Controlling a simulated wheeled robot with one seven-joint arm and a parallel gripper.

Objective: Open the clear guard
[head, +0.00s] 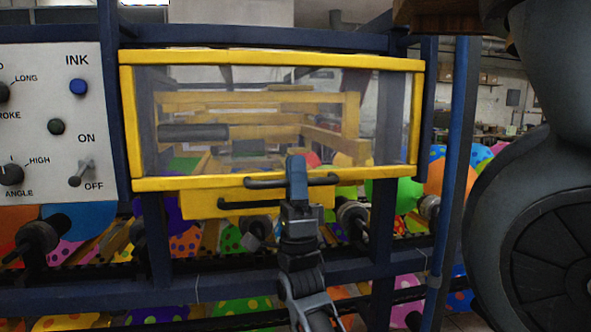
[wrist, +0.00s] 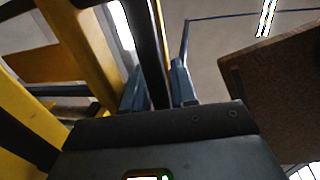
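The clear guard (head: 240,108) is a transparent panel in a yellow frame on the front of the blue machine in the head view. It hangs down over the opening and looks closed. Its black bar handle (head: 265,184) runs along the bottom rail. My gripper (head: 296,168) is at the middle of this handle, with its blue fingers pointing up. In the wrist view the black handle (wrist: 148,40) passes between the two fingers (wrist: 158,88), which sit close against both sides. The gripper looks shut on it. My fingers hide part of the handle in the head view.
A yellow panel (head: 195,207) with its own black handle sits just below the guard. A control panel (head: 50,125) with knobs and a switch stands at left. Blue frame posts (head: 452,160) stand at right.

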